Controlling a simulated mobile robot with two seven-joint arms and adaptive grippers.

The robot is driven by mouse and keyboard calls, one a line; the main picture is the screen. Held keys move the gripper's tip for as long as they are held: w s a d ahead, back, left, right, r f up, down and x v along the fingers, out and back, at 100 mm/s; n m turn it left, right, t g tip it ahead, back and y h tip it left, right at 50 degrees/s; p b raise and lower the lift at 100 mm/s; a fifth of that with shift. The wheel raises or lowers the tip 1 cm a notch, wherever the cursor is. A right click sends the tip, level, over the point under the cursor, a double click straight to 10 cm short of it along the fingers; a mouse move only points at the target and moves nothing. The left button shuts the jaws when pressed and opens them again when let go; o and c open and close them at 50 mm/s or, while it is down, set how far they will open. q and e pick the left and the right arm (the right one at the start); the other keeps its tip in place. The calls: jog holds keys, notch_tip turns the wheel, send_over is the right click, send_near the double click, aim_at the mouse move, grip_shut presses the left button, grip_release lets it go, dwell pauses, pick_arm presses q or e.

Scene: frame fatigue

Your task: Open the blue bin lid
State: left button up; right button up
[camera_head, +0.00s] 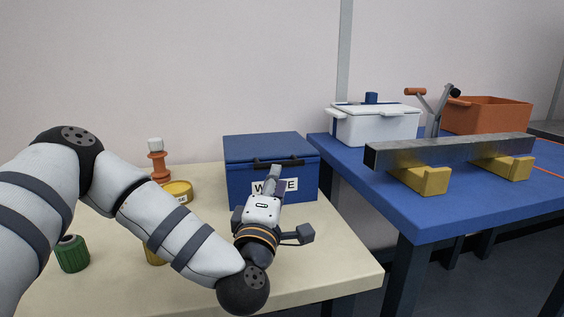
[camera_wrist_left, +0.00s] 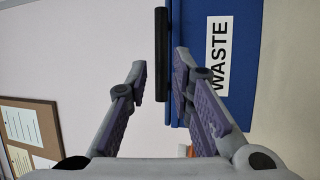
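The blue bin (camera_head: 240,185) stands on the cream table, with a white WASTE label on its front. Its lid (camera_head: 268,146) is shut, and a black handle (camera_head: 262,163) runs along the front edge. My left gripper (camera_head: 275,178) is in front of the bin, just below the handle, and partly covers the label. In the left wrist view the two fingers (camera_wrist_left: 160,78) are apart with nothing between them. The black handle (camera_wrist_left: 161,50) lies ahead of the gap, and the label (camera_wrist_left: 218,55) is to the right. My right gripper is not in view.
On the cream table (camera_head: 330,265) are a yellow tin (camera_head: 178,190), an orange-and-white item (camera_head: 158,165) and a green ribbed item (camera_head: 72,254). The blue table (camera_head: 450,200) at right holds a white cooler-like box (camera_head: 375,126), a metal beam (camera_head: 450,150) on yellow blocks, and an orange crate (camera_head: 490,115).

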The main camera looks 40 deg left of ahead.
aim_at(281, 164)
pick_arm(q)
jog(key=x, duration=0.6)
jog(key=shift+w+a, duration=0.1)
jog(key=shift+w, duration=0.25)
grip_shut()
